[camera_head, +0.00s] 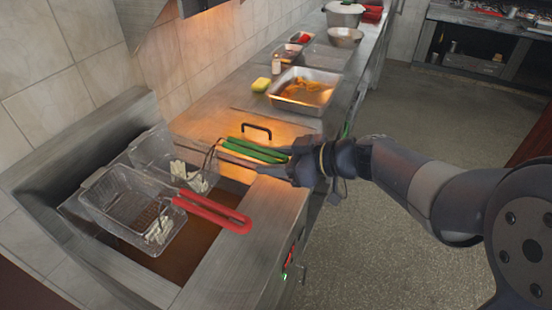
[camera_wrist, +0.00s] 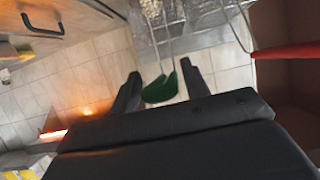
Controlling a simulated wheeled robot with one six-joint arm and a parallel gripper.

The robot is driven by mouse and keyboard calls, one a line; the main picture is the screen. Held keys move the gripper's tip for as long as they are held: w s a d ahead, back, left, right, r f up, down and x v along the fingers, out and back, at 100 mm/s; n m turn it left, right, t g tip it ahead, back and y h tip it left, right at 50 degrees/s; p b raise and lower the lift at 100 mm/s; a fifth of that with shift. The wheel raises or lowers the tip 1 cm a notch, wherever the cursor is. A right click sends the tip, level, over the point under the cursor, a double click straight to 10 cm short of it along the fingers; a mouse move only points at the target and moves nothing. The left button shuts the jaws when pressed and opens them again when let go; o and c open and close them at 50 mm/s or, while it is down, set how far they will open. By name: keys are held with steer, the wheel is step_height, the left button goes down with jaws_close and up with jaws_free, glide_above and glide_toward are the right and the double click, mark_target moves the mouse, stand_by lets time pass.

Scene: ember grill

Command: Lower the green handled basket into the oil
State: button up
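The green-handled basket (camera_head: 150,152) is a clear wire basket at the back of the fryer, with pale sticks inside. Its green handle (camera_head: 255,150) points right, toward my gripper (camera_head: 296,167). In the wrist view the green handle's end (camera_wrist: 162,88) lies between the two fingers of my gripper (camera_wrist: 162,84), with a narrow gap visible beside the left finger. My gripper looks open around it; contact is not clear. Brown oil (camera_head: 165,262) shows in the fryer well below the baskets. The green-handled basket's bottom is partly hidden, so its height above the oil is unclear.
A second basket (camera_head: 110,205) with a red handle (camera_head: 212,212) stands in front, its handle over the fryer's rim. A black lid handle (camera_head: 257,130), a steel tray (camera_head: 305,88), a yellow sponge (camera_head: 262,84) and bowls are along the counter. The floor at right is clear.

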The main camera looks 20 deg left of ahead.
jaws_close()
step_height(320, 180, up, 5)
steer(key=shift+f+p, duration=0.1)
steer(key=shift+p, duration=0.4)
stand_by(0.8)
steer(key=shift+s+d+b, duration=0.2)
steer(key=shift+d+b, duration=1.35)
steer(key=shift+d, duration=0.9)
